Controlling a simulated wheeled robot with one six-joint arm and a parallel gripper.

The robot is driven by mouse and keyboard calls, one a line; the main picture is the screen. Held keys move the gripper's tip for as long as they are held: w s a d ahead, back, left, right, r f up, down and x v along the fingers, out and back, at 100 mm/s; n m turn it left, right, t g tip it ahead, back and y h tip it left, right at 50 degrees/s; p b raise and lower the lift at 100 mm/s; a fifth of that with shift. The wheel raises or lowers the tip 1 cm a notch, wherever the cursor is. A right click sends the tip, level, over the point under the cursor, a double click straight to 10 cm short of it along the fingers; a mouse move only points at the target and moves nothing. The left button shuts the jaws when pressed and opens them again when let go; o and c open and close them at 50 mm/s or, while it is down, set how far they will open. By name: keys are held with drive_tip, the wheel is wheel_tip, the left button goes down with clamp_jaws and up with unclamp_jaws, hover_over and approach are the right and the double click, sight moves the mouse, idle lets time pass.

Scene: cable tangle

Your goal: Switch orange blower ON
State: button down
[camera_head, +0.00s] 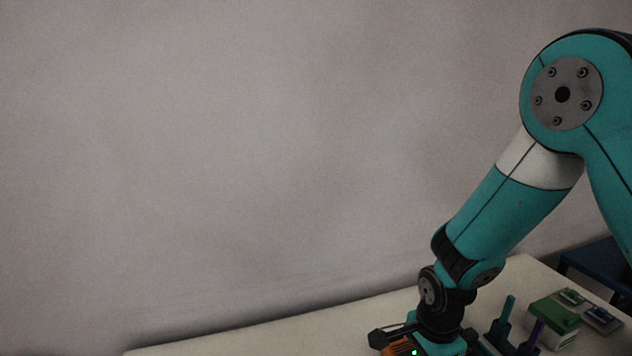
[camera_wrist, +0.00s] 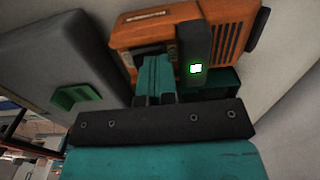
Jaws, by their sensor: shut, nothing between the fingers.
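The orange blower (camera_wrist: 158,30) fills the top of the wrist view, with dark vent slots on its right part. A dark block on it carries a bright green lit light (camera_wrist: 196,68). My gripper (camera_wrist: 155,62) is shut and empty, its teal fingertips at a dark recess in the blower's face, left of the light. I cannot tell whether the tips touch it. In the head view the blower (camera_head: 397,347) shows only in part at the bottom edge, with the green glow beside my wrist. My fingertips are out of sight there.
A grey box (camera_wrist: 70,50) with a green part (camera_wrist: 76,97) stands left of the blower in the wrist view. The pale table (camera_head: 290,337) is clear at left.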

drive_tip(key=shift+r+p, duration=3.05)
drive_tip(key=shift+r, duration=0.45)
drive_tip(key=shift+s+r, duration=0.1)
drive_tip(key=shift+r, duration=0.15)
drive_tip(key=s+a+r+n+y, duration=0.2)
drive_tip(key=s+r+n, duration=0.7)
drive_tip(key=r+n, duration=0.1)
drive_tip(key=s+a+r+n+y, duration=0.2)
drive_tip(key=s+r+n, duration=0.7)
drive_tip(key=r+n, duration=0.2)
drive_tip(key=shift+s+a+r+n, duration=0.2)
drive_tip(key=shift+a+n, duration=0.1)
drive_tip(key=shift+a, duration=0.05)
